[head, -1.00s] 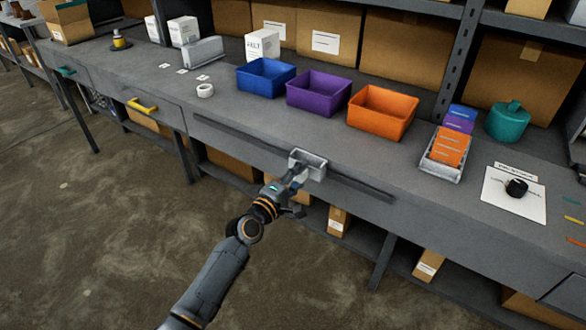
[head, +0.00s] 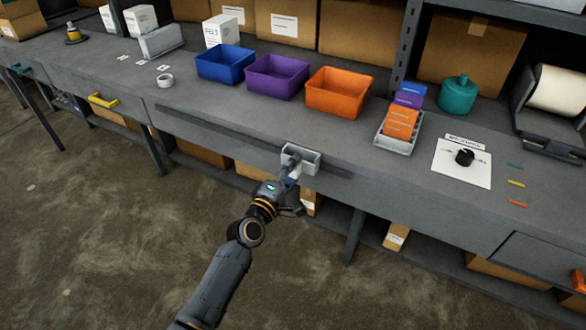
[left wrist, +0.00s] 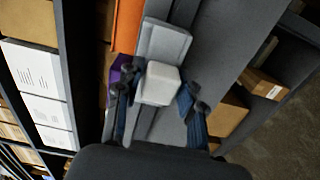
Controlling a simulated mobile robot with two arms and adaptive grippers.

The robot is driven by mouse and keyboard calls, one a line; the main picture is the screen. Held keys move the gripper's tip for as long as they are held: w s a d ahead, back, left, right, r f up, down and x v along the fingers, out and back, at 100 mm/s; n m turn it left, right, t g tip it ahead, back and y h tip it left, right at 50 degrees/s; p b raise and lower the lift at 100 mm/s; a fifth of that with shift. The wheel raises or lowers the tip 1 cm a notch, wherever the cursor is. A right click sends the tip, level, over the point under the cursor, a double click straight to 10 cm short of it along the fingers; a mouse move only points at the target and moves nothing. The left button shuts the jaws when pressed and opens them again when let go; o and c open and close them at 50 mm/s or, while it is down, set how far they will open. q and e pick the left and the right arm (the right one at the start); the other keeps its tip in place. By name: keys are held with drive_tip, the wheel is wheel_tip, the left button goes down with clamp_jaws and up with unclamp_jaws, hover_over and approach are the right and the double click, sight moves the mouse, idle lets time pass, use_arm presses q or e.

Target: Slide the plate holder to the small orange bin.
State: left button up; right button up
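The plate holder (head: 301,157), a pale grey bracket, sits on the dark rail (head: 215,134) along the bench's front edge. It stands in front of the gap between the purple bin (head: 276,78) and the small orange bin (head: 338,96), left of the orange bin. My left gripper (head: 292,177) is at the holder from the front. In the left wrist view its fingers (left wrist: 158,90) are on either side of the holder's white block (left wrist: 161,84), seemingly closed on it, with the grey plate (left wrist: 165,42) beyond. My right gripper is out of view.
A blue bin (head: 225,66) stands left of the purple one. Right of the orange bin are a card tray (head: 396,143), a teal pot (head: 458,95) and a dial on a white sheet (head: 463,170). The rail continues right of the holder, clear of objects.

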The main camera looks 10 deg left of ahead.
use_arm(q)
drive_tip(key=shift+o, duration=1.2)
drive_tip(key=shift+f, duration=0.3)
drive_tip(key=shift+r, duration=0.15)
drive_tip(key=v, duration=1.2)
drive_tip(key=s+a+f+m+g+y, duration=0.1)
drive_tip(key=s+a+f+m+g, duration=0.3)
drive_tip(key=f, duration=0.8)
drive_tip(key=s+d+f+m+g+y, duration=0.1)
drive_tip(key=s+f, duration=0.4)
drive_tip(key=f, duration=0.6)
drive_tip(key=s+a+f+m+g+y, duration=0.25)
drive_tip(key=s+f, duration=0.25)
drive_tip(key=f, duration=0.7)
drive_tip(key=s+a+f+m+g, duration=0.1)
drive_tip(key=s+f, duration=0.4)
drive_tip(key=s, duration=0.5)
drive_tip(key=s+a+f+m+g+y, duration=0.1)
drive_tip(key=s+f+m+g, duration=0.3)
drive_tip(key=s, duration=0.7)
drive_tip(key=s+a+f+m+g, duration=0.3)
drive_tip(key=s+f+m, duration=0.1)
drive_tip(key=s+f, duration=0.4)
drive_tip(key=s, duration=0.2)
drive_tip(key=shift+s+a+y, duration=0.2)
drive_tip(key=shift+s+y, duration=0.15)
